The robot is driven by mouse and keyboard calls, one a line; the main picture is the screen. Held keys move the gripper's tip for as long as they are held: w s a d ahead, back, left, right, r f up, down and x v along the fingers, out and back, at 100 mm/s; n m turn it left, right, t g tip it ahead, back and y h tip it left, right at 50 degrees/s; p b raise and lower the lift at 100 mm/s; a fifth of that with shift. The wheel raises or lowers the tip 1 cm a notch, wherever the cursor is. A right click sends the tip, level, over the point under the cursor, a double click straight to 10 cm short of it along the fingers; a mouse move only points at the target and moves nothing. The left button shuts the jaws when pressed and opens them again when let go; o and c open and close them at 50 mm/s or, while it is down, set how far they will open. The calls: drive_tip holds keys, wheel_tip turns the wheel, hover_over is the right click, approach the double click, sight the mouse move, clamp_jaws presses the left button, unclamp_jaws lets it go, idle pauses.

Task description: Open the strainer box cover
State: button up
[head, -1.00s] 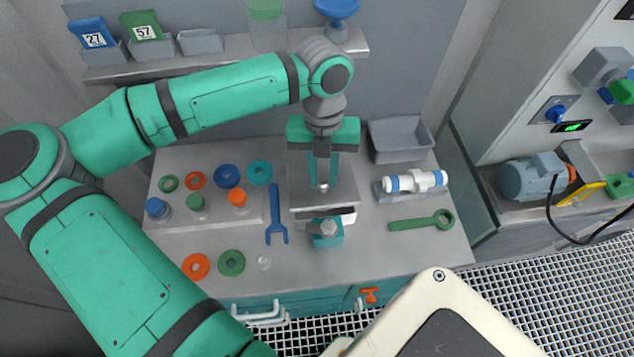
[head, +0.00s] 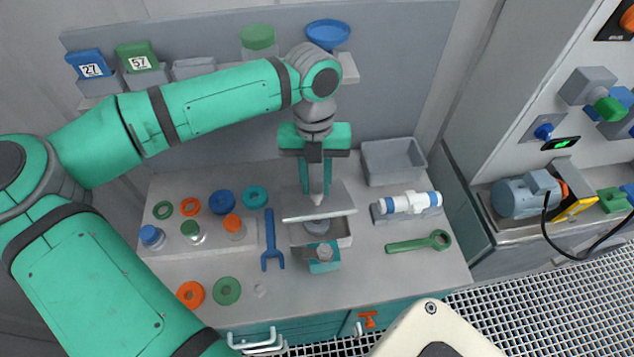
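The strainer box (head: 346,240) stands on the bench below my gripper, and part of its inside shows, with a grey round part in it. A teal block with a grey knob (head: 323,255) is at its front. The grey plate-like cover (head: 340,211) is above the box, raised off it and slightly tilted. My gripper (head: 317,199) points down at the middle of the cover, its fingers close together around the small pale knob on top. The fingers partly hide the knob. The back edge of the box is hidden behind the cover.
Left are a blue wrench (head: 270,242), several rings and capped jars. Right are a grey bin (head: 393,160), a white-and-blue cartridge (head: 410,204) on a holder and a green wrench (head: 420,243). A shelf runs behind. The front right bench is clear.

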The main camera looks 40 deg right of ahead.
drive_tip(key=shift+o, duration=1.4)
drive_tip(key=shift+w, duration=0.15)
wheel_tip(320, 180, up, 11)
drive_tip(key=w, duration=0.1)
drive_tip(key=shift+d+f, duration=0.15)
drive_tip(key=shift+d, duration=0.25)
